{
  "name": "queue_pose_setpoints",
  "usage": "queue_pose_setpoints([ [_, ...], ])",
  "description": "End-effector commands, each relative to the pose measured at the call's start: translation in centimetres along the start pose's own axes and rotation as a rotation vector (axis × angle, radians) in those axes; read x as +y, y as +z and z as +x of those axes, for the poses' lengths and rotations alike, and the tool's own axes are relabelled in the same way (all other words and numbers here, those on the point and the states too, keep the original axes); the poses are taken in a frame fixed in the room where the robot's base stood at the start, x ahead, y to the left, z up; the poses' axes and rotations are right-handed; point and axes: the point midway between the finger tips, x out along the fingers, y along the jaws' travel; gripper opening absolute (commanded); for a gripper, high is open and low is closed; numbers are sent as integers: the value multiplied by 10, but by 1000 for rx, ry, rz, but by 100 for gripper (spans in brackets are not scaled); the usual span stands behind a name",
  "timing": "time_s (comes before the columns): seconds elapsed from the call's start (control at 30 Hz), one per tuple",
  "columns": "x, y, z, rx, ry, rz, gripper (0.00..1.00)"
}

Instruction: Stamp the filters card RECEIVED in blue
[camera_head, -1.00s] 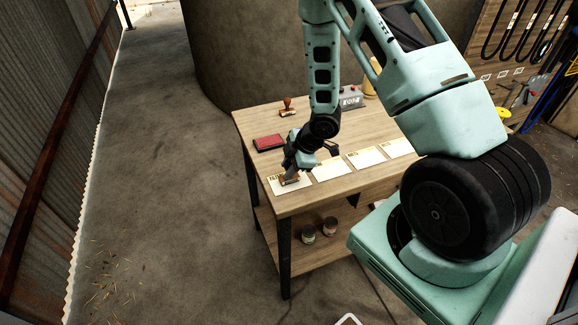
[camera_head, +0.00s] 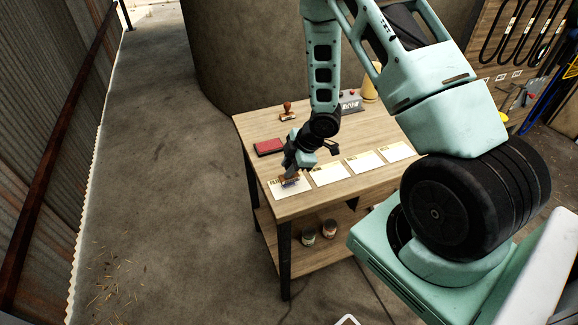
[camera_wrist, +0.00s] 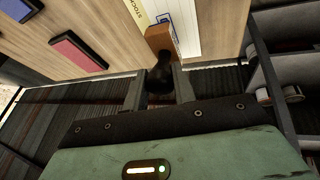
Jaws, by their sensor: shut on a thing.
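My gripper (camera_head: 293,168) is over the leftmost card (camera_head: 278,192) at the table's near left corner. It is shut on a stamp with a black handle and wooden block (camera_wrist: 161,40); my gripper also shows in the wrist view (camera_wrist: 160,84). The card (camera_wrist: 195,38) has a yellow strip and shows blue print (camera_wrist: 163,18) beside the block. Its title is too small to read fully; the wrist view shows "STOCK" on the strip. The stamp looks just above the card; the gap is hard to judge. The blue ink pad (camera_wrist: 17,8) shows only in the wrist view.
A red ink pad (camera_head: 269,147) and another stamp with a reddish handle (camera_head: 287,111) lie farther back on the table. More cards (camera_head: 328,173) continue to the right. A grey box (camera_head: 350,101) and yellow container (camera_head: 370,89) stand at the back. Tins (camera_head: 308,236) sit on the lower shelf.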

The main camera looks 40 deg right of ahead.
Motion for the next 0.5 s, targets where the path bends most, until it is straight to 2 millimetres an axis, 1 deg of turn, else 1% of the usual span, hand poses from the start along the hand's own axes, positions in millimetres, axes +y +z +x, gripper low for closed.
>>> queue_pose_setpoints([
  [0.03,2,-3,-7,0,0,0,12],
  [0.5,11,-16,-39,1,1,-1,12],
])
